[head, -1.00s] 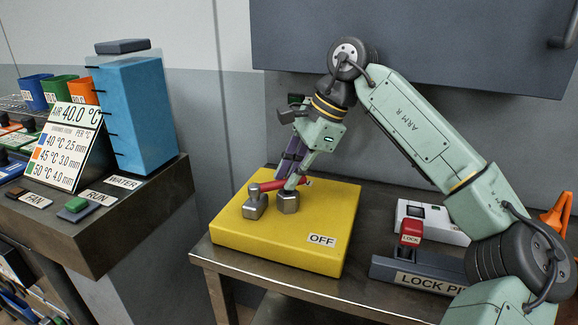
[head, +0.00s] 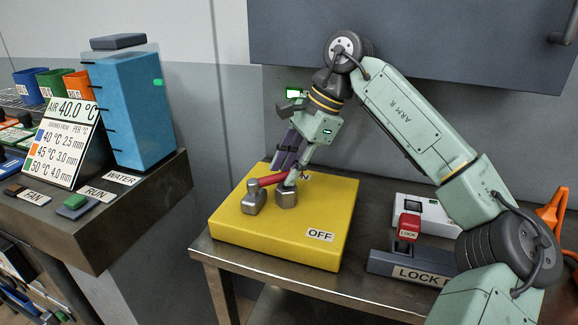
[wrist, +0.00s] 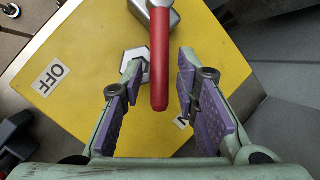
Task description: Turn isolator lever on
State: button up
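The yellow isolator base (head: 230,235) sits on the metal table, with an OFF label (head: 320,236) on its near right part. A label ending in N (head: 304,177) shows at its far side, partly hidden. The red lever (head: 270,181) runs from a grey pivot block (head: 254,199) back past a grey hexagonal post (head: 286,196), pointing away from OFF. My gripper (head: 288,165) is above the far part of the base, at the lever's free end. In the wrist view the red lever (wrist: 160,70) lies between my spread fingers (wrist: 158,90), with gaps on both sides.
A dark block with a red LOCK piece (head: 409,226) and a white box (head: 425,208) stand right of the base. A grey cabinet (head: 400,30) hangs above. A separate bench (head: 100,230) with a blue tank (head: 130,112) is at left.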

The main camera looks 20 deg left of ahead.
jog(key=shift+o, duration=0.5)
jog(key=v, duration=0.7)
jog(key=shift+r, duration=0.25)
jog(key=shift+d, duration=0.1)
jog(key=shift+c, duration=0.3)
